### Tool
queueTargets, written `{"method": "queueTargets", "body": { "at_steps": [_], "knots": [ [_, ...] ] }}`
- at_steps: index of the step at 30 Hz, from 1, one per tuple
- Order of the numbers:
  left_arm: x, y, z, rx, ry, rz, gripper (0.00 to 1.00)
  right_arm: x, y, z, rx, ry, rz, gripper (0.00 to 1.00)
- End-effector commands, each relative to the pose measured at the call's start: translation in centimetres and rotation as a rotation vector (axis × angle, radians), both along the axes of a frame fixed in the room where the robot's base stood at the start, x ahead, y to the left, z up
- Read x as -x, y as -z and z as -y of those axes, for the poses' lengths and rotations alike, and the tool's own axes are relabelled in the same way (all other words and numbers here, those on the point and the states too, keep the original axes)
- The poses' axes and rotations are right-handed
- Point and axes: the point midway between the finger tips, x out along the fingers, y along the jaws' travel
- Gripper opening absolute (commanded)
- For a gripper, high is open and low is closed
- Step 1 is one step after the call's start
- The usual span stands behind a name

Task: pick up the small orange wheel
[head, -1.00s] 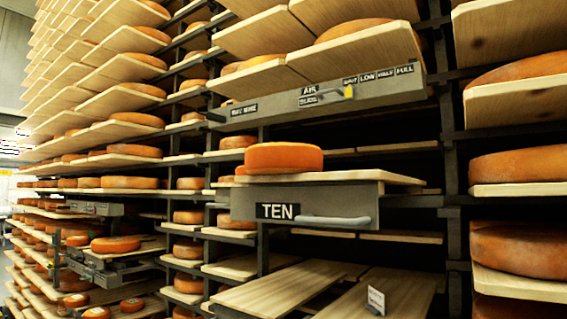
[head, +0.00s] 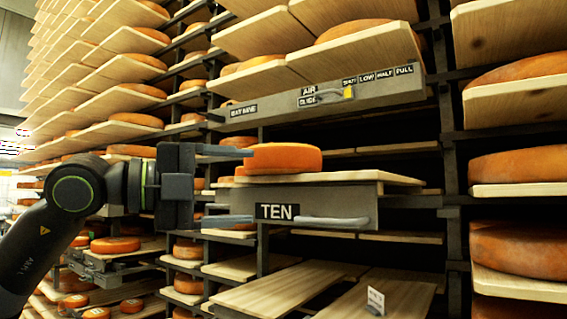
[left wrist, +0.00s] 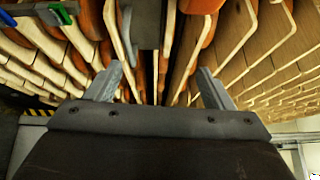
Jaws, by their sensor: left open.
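A small orange wheel (head: 284,157) lies flat on the pale board (head: 345,178) of the drawer labelled TEN. My left gripper (head: 250,186) comes in from the left, open and empty, one finger above the other. The upper finger's tip is at the height of the wheel and meets its left edge in the picture; I cannot tell if they touch. The lower finger is at the height of the TEN label. In the left wrist view the two fingers stand apart (left wrist: 158,82) with nothing between them. My right gripper is not in view.
The grey TEN front (head: 330,205) has a handle. A grey drawer front (head: 320,97) with labels and a yellow-tipped lever is above. Large wheels (head: 525,248) fill the right-hand shelves. Mostly bare boards lie below, one with a small white card (head: 376,300).

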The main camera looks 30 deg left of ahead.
Motion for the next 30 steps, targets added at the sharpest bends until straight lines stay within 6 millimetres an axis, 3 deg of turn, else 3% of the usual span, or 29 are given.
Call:
{"method": "queueTargets", "body": {
  "at_steps": [1,6,11,30],
  "knots": [
    [1.4,-1.8,-1.7,-0.011,-0.092,0.003,0.75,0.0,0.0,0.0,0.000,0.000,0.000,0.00],
    [4.8,-4.7,-6.3,0.017,-0.318,-0.018,0.75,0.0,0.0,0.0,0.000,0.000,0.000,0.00],
    [5.6,-5.7,-7.8,0.043,-0.397,-0.030,0.75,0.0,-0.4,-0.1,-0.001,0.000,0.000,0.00],
    [-4.6,-5.9,-5.1,0.043,-0.396,-0.032,0.75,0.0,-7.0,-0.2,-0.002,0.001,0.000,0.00]
  ]
}}
